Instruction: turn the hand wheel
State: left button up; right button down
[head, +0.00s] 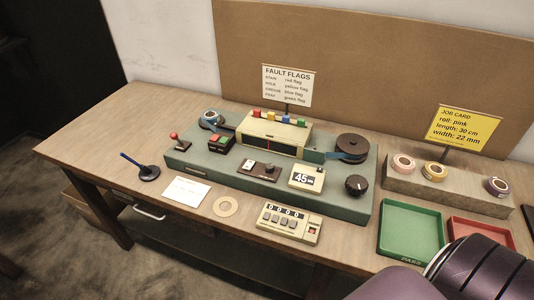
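A tape winding machine with a green base (212,172) stands on the wooden table. No part is labelled as the hand wheel. A round black knob (356,184) stands at the base's right front, and I cannot tell if it is the wheel. A dark brown spool (352,145) sits behind it, with blue tape (318,155) running to it from the cream housing (270,130). A blue tape roll (210,119) is at the far left of the base. Neither gripper is in view; only my purple arm part shows at the lower right.
A green tray (411,229) and a red tray (478,233) are at right, before a block with tape rolls (404,162). The table's left end (110,134) is mostly clear.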

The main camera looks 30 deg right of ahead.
aim_at(355, 185)
jog(key=z, duration=1.7)
